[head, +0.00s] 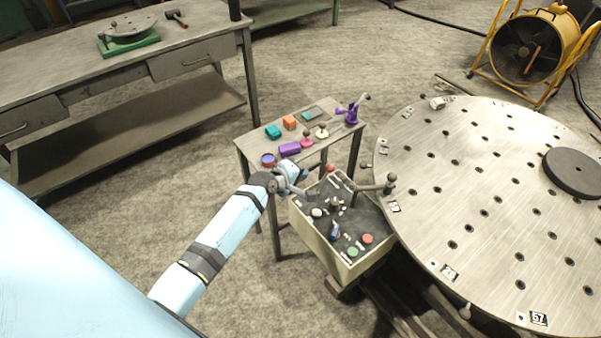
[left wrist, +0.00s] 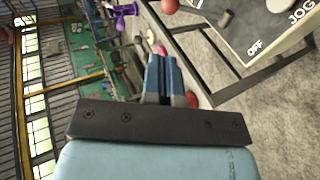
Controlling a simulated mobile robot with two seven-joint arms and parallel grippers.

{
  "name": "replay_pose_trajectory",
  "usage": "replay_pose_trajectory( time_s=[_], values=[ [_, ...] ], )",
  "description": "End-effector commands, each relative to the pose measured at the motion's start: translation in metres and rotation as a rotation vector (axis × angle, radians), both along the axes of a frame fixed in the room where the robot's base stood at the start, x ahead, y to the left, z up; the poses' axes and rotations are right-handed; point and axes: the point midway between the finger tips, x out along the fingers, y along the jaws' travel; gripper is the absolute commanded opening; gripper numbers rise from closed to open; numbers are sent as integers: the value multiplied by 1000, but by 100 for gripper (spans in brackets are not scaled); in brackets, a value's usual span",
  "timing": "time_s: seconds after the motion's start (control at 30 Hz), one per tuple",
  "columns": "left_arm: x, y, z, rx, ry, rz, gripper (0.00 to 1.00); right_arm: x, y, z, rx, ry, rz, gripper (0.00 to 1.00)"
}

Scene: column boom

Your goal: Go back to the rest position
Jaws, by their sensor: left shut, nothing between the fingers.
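My left arm reaches in from the lower left in the head view. Its left gripper (head: 303,175) is over the gap between the small side table (head: 245,147) and the control box (head: 318,238). In the left wrist view the two blue fingers of the left gripper (left wrist: 164,62) are together with nothing between them. The control box's top, with OFF and JOG labels, shows at the upper right of that view. My right gripper is in neither view.
The side table carries a purple block (head: 290,149), an orange block (head: 289,122) and a teal block (head: 273,131). A large round plate (head: 475,210) stands right of the control box. A workbench (head: 190,62) is at the upper left. Bare floor lies between workbench and arm.

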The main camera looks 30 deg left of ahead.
Motion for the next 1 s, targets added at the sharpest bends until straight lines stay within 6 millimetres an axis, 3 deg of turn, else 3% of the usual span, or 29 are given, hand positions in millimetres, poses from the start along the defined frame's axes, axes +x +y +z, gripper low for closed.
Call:
replay_pose_trajectory(
  time_s=[0.47, 0.57, 0.67, 0.83, 1.0],
  values=[
    [0, 0, 0, 0, -1, 0, 0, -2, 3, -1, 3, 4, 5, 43],
    [-9, -3, -3, 36, -2, -18, 0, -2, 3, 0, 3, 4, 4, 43],
    [-38, -16, -14, 167, -8, -90, 0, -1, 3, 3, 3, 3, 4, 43],
    [-131, -56, -33, 569, -50, -337, 0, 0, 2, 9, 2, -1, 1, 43],
    [-222, -98, -28, 943, -137, -598, 0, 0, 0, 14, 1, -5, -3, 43]
  ],
)
